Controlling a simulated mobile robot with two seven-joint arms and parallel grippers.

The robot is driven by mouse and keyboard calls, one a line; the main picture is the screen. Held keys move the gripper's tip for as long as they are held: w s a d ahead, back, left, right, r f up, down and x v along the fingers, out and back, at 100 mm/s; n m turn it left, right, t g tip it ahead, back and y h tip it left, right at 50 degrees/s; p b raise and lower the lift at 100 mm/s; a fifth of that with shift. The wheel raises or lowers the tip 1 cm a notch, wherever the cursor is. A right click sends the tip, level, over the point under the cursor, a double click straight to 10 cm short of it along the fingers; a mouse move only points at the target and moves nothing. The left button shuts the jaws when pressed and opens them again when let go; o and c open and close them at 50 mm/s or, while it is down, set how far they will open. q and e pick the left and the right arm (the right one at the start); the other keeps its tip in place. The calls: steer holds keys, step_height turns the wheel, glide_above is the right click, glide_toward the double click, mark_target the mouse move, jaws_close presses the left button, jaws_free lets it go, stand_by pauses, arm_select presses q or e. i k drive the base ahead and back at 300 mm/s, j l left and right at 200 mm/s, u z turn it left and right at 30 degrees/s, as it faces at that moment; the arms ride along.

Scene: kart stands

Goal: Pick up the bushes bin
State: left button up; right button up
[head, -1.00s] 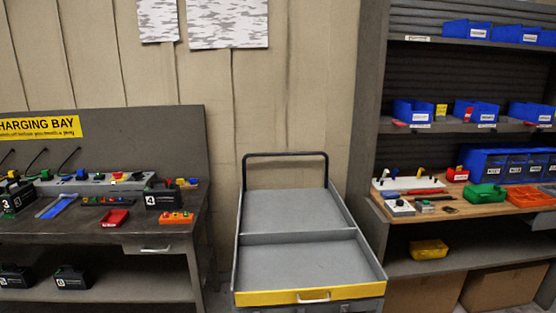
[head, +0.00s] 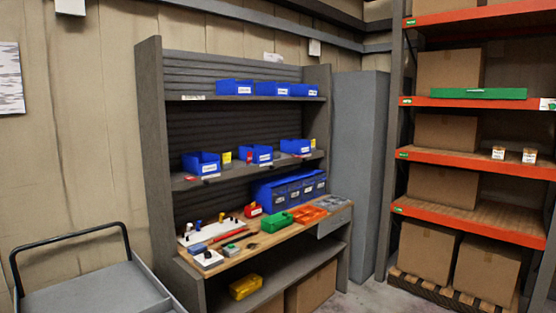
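Several blue bins with white labels stand on the grey shelf unit; the label text is too small to read, so I cannot tell which is the bushes bin. On the top shelf are a left bin (head: 235,87), a middle bin (head: 271,89) and a right bin (head: 303,90). On the middle shelf are a left bin (head: 201,163), a middle bin (head: 256,154) and a right bin (head: 295,147). Neither of my grippers is in view.
A grey cart (head: 95,290) with a black handle stands at the lower left. The wooden worktop (head: 232,257) holds a green bin (head: 277,223), orange trays and small parts. A yellow bin (head: 245,287) sits below. An orange rack (head: 470,160) with cartons stands right.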

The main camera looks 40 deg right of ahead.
mark_target(262, 154)
steer(key=i+z, duration=0.15)
steer(key=z, duration=0.25)
steer(key=i+z, duration=0.1)
steer(key=z, duration=0.3)
steer(key=i+z, duration=0.15)
steer(key=z, duration=0.25)
steer(key=i+j+z, duration=0.1)
steer(key=z, duration=0.25)
steer(key=i+l+z, duration=0.3)
steer(key=i, duration=0.2)
steer(key=i+z, duration=0.3)
steer(key=i, duration=0.2)
steer(key=i+u, duration=0.3)
steer(key=u, duration=0.2)
steer(key=i+l+u, duration=0.15)
steer(key=i+u, duration=0.15)
steer(key=u, duration=0.15)
steer(key=i+l+u, duration=0.25)
steer(key=u, duration=0.85)
steer(key=i+l+u, duration=0.1)
steer(key=l+u, duration=0.15)
steer(key=u, duration=0.15)
steer(key=l+u, duration=0.35)
steer(key=i+l+u, duration=0.1)
steer(key=l+u, duration=0.55)
steer(key=l, duration=0.2)
steer(key=k+l+u, duration=0.15)
steer(key=l+u, duration=0.15)
steer(key=l, duration=0.15)
